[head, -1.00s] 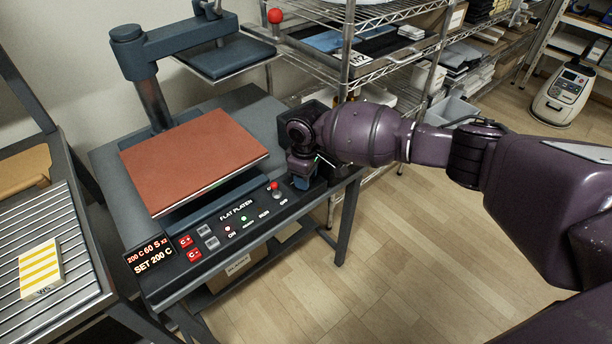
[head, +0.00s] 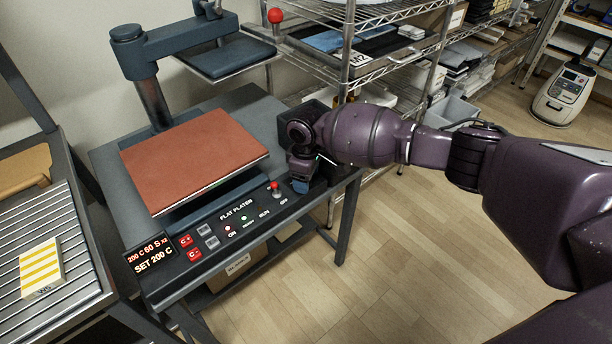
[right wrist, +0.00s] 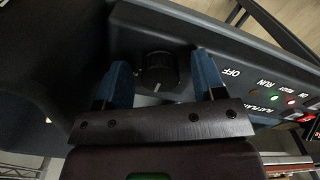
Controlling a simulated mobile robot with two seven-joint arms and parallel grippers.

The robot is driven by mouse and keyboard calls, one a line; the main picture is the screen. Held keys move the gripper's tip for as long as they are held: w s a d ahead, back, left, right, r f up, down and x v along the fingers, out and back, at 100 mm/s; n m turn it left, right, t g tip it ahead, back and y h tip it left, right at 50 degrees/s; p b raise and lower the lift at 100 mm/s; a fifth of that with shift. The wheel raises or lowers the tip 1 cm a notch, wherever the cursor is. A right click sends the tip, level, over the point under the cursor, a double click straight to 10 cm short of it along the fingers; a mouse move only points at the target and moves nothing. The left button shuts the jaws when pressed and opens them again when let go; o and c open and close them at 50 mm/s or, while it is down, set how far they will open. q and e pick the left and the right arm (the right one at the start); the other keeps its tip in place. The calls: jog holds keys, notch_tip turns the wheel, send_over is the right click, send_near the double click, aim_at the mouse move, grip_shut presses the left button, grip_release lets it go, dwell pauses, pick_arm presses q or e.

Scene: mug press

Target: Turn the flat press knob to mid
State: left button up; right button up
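The flat press (head: 195,145) has a red-brown platen and a dark front control panel with the words FLAT PLATEN. The black round knob (right wrist: 158,72) shows in the right wrist view near the OFF marking, with a pale pointer line on its near side. My right gripper (right wrist: 161,66) is open, with one blue finger on each side of the knob and a visible gap at each side. In the head view my right gripper (head: 300,180) is over the panel's right end and hides the knob. My left gripper is not in view.
A red-topped control (head: 275,187) stands on the panel just left of my right gripper. A wire shelf (head: 385,60) stands close behind my right arm. A yellow-striped block (head: 40,268) lies on the rack at left.

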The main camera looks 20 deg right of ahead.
jog(key=shift+r, duration=0.1)
jog(key=shift+r, duration=0.2)
notch_tip(320, 180, up, 9)
jog(key=shift+r+p, duration=0.1)
jog(key=shift+p, duration=1.15)
jog(key=shift+r, duration=0.55)
jog(key=shift+w+a, duration=0.1)
